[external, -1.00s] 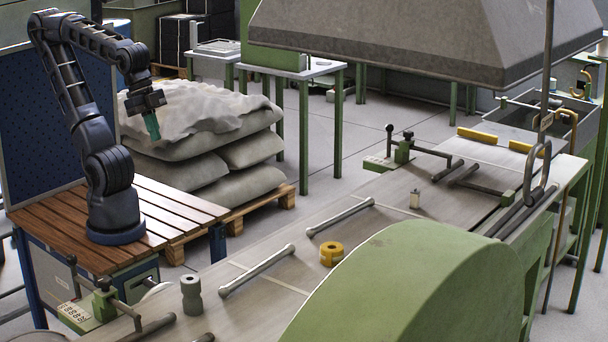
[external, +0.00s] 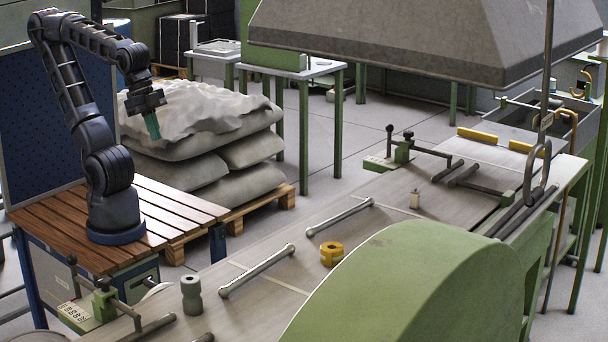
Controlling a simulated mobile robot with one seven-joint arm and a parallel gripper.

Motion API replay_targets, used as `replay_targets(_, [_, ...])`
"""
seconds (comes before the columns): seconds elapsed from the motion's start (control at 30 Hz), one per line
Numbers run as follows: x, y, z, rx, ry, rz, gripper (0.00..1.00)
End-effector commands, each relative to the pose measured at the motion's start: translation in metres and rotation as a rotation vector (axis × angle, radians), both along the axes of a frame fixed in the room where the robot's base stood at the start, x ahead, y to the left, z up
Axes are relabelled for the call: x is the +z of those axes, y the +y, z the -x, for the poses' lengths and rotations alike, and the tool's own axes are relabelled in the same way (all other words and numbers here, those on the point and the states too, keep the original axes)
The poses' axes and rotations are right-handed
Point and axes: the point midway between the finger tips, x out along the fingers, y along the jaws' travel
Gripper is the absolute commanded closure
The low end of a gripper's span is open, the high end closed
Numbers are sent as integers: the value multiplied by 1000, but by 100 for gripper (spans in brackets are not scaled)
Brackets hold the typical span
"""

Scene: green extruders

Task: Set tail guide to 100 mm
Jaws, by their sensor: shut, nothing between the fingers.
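My gripper (external: 153,125), with teal fingers pointing down, is shut and empty. It hangs in the air in front of the pile of sacks, well away from the bench. Two green guide assemblies with dark rods and knobs stand on the long bench. One guide (external: 104,300) is at the near left, beside a pale plate with rows of marks (external: 74,312). The other guide (external: 402,152) is at the far end, with a similar plate (external: 378,164). I cannot tell which one is the tail guide. The scale markings are too small to read.
The long bench (external: 262,262) holds two grey bars (external: 257,271), a yellow ring (external: 331,254) and a grey-green spool (external: 191,294). A large green rounded housing (external: 390,290) blocks its near side. Stacked sacks (external: 235,180) stand behind my wooden-topped base.

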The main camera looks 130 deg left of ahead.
Motion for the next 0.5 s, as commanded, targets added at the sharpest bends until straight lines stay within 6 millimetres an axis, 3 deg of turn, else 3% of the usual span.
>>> replay_targets(0.17, [7,12,-17,31,22,-11,100])
replay_targets(0.5, [22,61,-74,137,95,-61,100])
